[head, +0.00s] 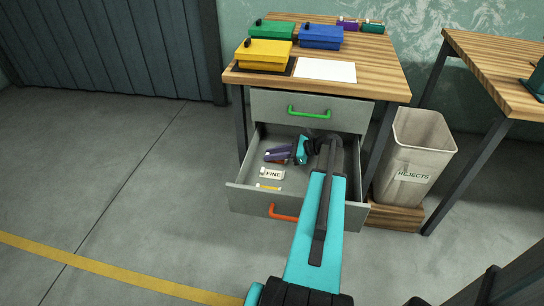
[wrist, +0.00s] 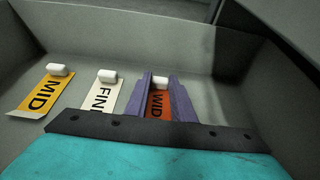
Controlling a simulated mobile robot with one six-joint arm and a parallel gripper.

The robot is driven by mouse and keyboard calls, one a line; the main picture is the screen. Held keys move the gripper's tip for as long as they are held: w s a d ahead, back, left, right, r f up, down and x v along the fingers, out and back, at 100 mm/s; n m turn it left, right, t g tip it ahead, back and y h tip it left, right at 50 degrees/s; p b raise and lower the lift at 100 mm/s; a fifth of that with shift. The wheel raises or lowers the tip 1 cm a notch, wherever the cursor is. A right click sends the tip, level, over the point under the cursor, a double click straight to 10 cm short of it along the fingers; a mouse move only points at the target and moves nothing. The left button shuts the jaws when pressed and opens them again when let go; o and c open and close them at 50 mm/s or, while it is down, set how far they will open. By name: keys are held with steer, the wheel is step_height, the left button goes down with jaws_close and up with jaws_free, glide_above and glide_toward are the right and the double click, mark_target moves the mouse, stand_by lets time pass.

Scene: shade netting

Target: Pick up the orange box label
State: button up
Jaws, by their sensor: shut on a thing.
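The orange box label (wrist: 157,106), with letters reading "WID" and a white grip block (wrist: 160,83) at its top end, is between the two purple fingers of my gripper (wrist: 160,84) in the wrist view. The fingers are shut on it at the block. In the head view my gripper (head: 277,154) is low inside the open drawer (head: 240,180), near its back left. The label is mostly hidden by the fingers there, and I cannot tell whether it touches the drawer floor.
A white "FINE" label (head: 271,174) and a yellow label (head: 268,187), "MID" in the wrist view (wrist: 48,92), lie left of my fingers in the wrist view. Drawer walls surround them. Above, the bench (head: 390,75) holds several coloured boxes. A rejects bin (head: 415,150) stands right.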

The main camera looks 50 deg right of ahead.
steer(key=shift+s+a+r, duration=0.1)
steer(key=shift+r, duration=0.45)
steer(key=s+a, duration=0.5)
steer(key=shift+s+a+p, duration=0.1)
steer(key=shift+s+p, duration=0.2)
steer(key=shift+p, duration=0.1)
steer(key=shift+s+r, duration=0.1)
steer(key=shift+r, duration=0.25)
step_height(320, 180, up, 13)
steer(key=p, duration=0.2)
steer(key=w+a+r+n+g+y, duration=0.1)
steer(key=w+a+r, duration=0.2)
steer(key=w+a, duration=0.5)
steer(key=w+a+r+n+g+y, duration=0.1)
steer(key=w+a+r, duration=0.2)
steer(key=w+a, duration=0.5)
steer(key=w+a+r+n+y, duration=0.1)
steer(key=a+r, duration=0.2)
steer(key=a, duration=0.9)
steer(key=w+a+r+n+g, duration=0.1)
steer(key=a+r, duration=0.2)
steer(key=a, duration=1)
steer(key=shift+w+a+r+y, duration=0.15)
steer(key=shift+w+r+y, duration=0.15)
steer(key=shift+w+y, duration=0.1)
